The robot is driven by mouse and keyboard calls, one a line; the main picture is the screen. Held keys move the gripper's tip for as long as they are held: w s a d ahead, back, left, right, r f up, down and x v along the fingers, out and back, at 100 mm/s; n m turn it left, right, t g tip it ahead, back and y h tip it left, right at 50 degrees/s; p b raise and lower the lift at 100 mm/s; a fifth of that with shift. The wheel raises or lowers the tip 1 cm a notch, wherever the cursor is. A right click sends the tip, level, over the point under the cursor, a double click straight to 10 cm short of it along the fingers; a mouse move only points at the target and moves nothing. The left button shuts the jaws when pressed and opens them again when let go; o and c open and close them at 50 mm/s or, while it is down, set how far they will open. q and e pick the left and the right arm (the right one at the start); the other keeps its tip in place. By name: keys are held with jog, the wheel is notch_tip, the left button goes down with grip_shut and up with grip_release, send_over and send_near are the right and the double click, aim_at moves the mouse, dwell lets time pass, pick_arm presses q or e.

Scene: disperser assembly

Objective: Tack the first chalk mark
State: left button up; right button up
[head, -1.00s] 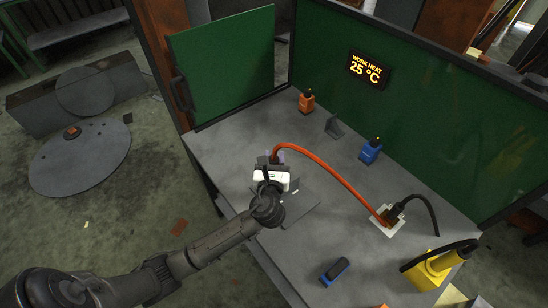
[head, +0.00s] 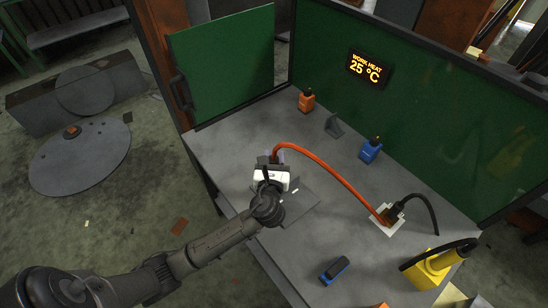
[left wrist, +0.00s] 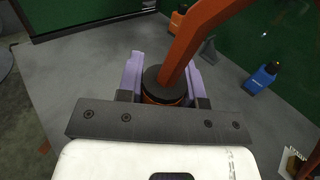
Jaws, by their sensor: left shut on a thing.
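My left gripper (head: 272,160) is over the workbench, beside the flat grey plate (head: 300,205). In the left wrist view its lilac fingers (left wrist: 163,78) are shut on a round black and orange torch (left wrist: 165,84) with a thick orange hose (left wrist: 195,40). The torch's working end is hidden below the gripper. A small white chalk mark (head: 296,190) shows on the plate, just right of the gripper's white body. My wrist covers part of the plate. My right gripper is not in view.
The hose runs to a white-based socket (head: 388,222) with a black cable. An orange tool (head: 306,101), a grey bracket (head: 334,125), a blue tool (head: 370,151), a dark-topped blue block (head: 335,270) and a yellow unit (head: 432,268) stand around the bench (head: 230,140). Green panels (head: 440,110) wall its back.

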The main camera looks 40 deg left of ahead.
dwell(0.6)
pick_arm(q)
jog(key=shift+f+p, duration=0.1)
jog(key=shift+p, duration=0.25)
dwell(0.4)
notch_tip(320, 180, up, 6)
jog(key=p, duration=0.6)
jog(key=shift+f+p, duration=0.25)
jog(key=shift+p, duration=0.05)
notch_tip(320, 180, up, 4)
jog(key=p, duration=0.4)
jog(key=shift+f+p, duration=0.15)
jog(key=shift+p, duration=0.2)
